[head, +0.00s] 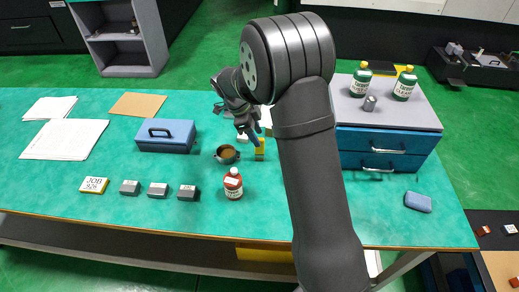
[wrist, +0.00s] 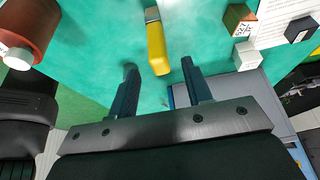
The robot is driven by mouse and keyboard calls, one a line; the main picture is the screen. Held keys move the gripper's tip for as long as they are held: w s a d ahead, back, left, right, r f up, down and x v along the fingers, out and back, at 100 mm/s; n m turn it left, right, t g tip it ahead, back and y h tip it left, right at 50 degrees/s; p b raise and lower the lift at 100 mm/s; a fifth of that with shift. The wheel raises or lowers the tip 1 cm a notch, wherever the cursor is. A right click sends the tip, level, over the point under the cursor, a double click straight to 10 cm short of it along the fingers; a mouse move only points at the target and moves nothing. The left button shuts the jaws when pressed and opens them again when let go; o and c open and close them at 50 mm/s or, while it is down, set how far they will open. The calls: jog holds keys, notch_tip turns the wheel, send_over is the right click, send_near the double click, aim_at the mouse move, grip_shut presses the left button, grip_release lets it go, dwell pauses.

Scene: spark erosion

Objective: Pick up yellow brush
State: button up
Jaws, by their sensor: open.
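The yellow brush (wrist: 156,42) lies on the green table in the wrist view, with its metal collar toward the top edge. Its bristle end is cut off or hard to make out there. My gripper (wrist: 158,66) is open, with its two dark fingers apart and nothing held between them. The yellow handle end shows between and just beyond the fingertips. In the head view the brush (head: 259,156) shows as a small yellow patch below my gripper (head: 250,136), partly hidden by it.
A brown-filled cup (head: 227,154) and a red-brown bottle (head: 233,185) stand close by on the left. A blue toolbox (head: 166,135) is farther left. Small grey blocks line the front left.

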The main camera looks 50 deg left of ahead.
aim_at(260, 149)
jog(key=shift+x, duration=2.95)
jog(key=shift+s+a+f, duration=0.1)
jog(key=shift+a, duration=0.05)
grip_shut()
